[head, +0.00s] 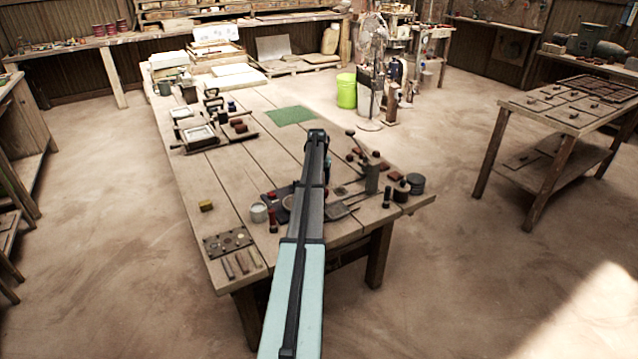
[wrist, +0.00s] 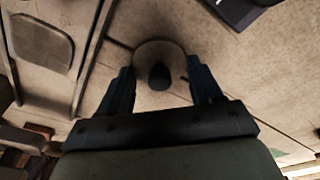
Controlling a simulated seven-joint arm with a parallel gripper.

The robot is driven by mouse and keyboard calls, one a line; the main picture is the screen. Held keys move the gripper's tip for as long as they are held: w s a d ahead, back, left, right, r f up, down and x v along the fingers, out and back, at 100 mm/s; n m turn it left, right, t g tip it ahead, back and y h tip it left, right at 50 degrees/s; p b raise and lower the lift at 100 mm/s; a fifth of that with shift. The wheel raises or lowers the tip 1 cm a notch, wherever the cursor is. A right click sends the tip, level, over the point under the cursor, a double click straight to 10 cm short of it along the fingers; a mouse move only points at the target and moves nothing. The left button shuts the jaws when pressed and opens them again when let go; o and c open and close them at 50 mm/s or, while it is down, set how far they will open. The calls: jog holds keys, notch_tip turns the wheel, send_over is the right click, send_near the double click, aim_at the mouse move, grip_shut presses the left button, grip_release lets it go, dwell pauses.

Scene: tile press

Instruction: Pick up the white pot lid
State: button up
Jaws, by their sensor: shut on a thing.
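The white pot lid (wrist: 150,53) shows in the wrist view as a pale round disc with a dark knob at its middle. My gripper (wrist: 161,76) has one dark finger on each side of the disc and is shut on it. The disc's far edge reaches beyond the fingers. Whether it touches the surface below, I cannot tell. In the head view my arm hides the gripper and the lid. A small pale round pot (head: 259,212) stands on the bench, left of my arm.
The long wooden bench (head: 225,170) holds a yellow block (head: 206,205), a dark plate with holes (head: 229,243), a green mat (head: 291,115) and a group of dark tools and jars (head: 372,178) right of my arm. Bare planks lie left of my arm.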

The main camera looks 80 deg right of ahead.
jog(key=shift+c, duration=0.4)
jog(key=r, duration=0.9)
jog(key=shift+w+r, duration=0.25)
jog(key=w+a+r+n, duration=0.3)
jog(key=w+a, duration=1)
jog(key=w, duration=0.4)
jog(key=s+a+m, duration=0.2)
jog(key=a+m, duration=0.1)
jog(key=a, duration=1.1)
jog(key=shift+f, duration=0.1)
